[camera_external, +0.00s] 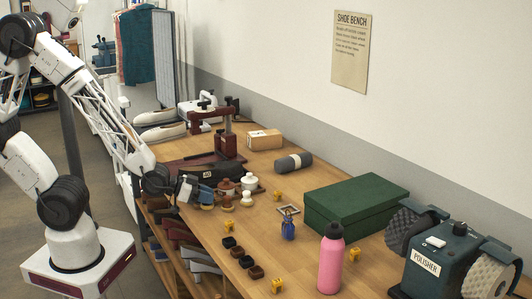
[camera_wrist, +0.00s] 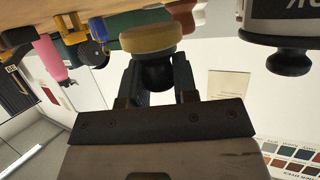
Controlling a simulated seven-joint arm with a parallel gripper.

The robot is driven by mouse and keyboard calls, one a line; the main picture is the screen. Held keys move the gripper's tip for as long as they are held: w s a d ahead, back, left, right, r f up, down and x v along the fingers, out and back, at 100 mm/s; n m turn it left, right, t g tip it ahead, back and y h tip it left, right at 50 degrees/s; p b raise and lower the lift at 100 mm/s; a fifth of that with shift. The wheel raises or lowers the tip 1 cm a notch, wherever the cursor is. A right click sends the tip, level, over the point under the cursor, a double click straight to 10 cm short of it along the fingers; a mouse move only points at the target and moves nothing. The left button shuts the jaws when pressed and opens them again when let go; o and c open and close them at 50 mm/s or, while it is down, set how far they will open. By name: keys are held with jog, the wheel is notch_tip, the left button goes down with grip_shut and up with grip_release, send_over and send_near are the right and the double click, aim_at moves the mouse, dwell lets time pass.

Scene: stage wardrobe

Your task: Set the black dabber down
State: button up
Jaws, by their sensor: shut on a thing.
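My gripper (camera_external: 190,190) is at the near left edge of the bench, beside a dark box with a white label. In the wrist view my gripper (camera_wrist: 157,82) is shut on the black dabber's dark, rounded handle (camera_wrist: 157,74). The dabber's pale tan, round head (camera_wrist: 150,38) points away from my gripper, toward the bench. In the external view the tan head (camera_external: 207,207) shows low beside the fingers, while the handle is mostly hidden. I cannot tell whether the head touches the bench (camera_external: 185,222).
Dabbers with white (camera_external: 246,199) and red-brown (camera_external: 225,187) handles stand just right of my gripper. The labelled dark box (camera_external: 208,175) is behind.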

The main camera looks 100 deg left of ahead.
jog(key=shift+s+f, duration=0.1)
jog(key=shift+f, duration=1.25)
jog(key=shift+f, duration=0.1)
jog(key=o, duration=0.9)
jog(key=shift+f, duration=0.1)
jog(key=shift+v, duration=3.95)
